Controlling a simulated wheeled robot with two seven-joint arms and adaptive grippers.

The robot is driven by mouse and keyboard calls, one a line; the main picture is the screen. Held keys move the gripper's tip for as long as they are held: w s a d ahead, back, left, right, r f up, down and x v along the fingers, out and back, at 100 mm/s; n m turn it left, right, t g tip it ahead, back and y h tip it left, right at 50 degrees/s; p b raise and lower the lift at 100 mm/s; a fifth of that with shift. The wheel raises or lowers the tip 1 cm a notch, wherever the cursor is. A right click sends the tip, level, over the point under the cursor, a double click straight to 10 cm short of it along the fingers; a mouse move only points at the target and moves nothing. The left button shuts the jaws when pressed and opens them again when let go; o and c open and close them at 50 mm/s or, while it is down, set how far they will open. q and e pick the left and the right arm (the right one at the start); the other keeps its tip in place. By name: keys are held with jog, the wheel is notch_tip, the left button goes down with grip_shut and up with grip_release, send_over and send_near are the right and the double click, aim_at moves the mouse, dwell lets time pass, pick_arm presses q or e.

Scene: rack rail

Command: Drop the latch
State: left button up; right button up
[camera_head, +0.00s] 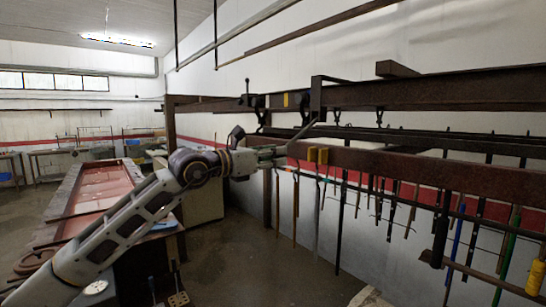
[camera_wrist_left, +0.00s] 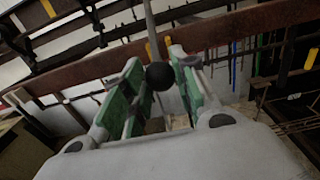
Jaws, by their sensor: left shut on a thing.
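My left gripper (camera_head: 280,152) reaches in from the left, in front of the brown rail. In the left wrist view its green-padded fingers (camera_wrist_left: 160,88) stand on either side of a dark round knob (camera_wrist_left: 160,76) and are shut on it. A thin pale rod (camera_wrist_left: 149,25) runs up from the knob. In the head view this latch lever (camera_head: 302,134) slants up to the right from the fingers toward the upper rail; its knob is hidden there. My right gripper is not in view.
The upper dark rail (camera_head: 430,92) carries a yellow mark (camera_head: 286,100) and a small upright lever (camera_head: 247,87). The lower brown rail (camera_head: 420,168) has two yellow blocks (camera_head: 317,155) beside the gripper. Several tools hang below. A red-topped bench (camera_head: 98,188) stands left.

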pick_arm(q)
jog(key=shift+w+d+f+b, duration=0.1)
jog(key=shift+d+f+b, duration=0.1)
jog(key=shift+f, duration=0.15)
jog(key=shift+w+d+f+b, duration=0.1)
jog(key=shift+f+b, duration=0.1)
jog(key=shift+f, duration=0.1)
jog(key=shift+w+d+f+b, duration=0.3)
jog(key=shift+d+f+b, duration=0.1)
jog(key=shift+f, duration=0.25)
jog(key=shift+w+d+f+b, duration=0.3)
jog(key=shift+d+f+b, duration=0.1)
jog(key=shift+f, duration=0.2)
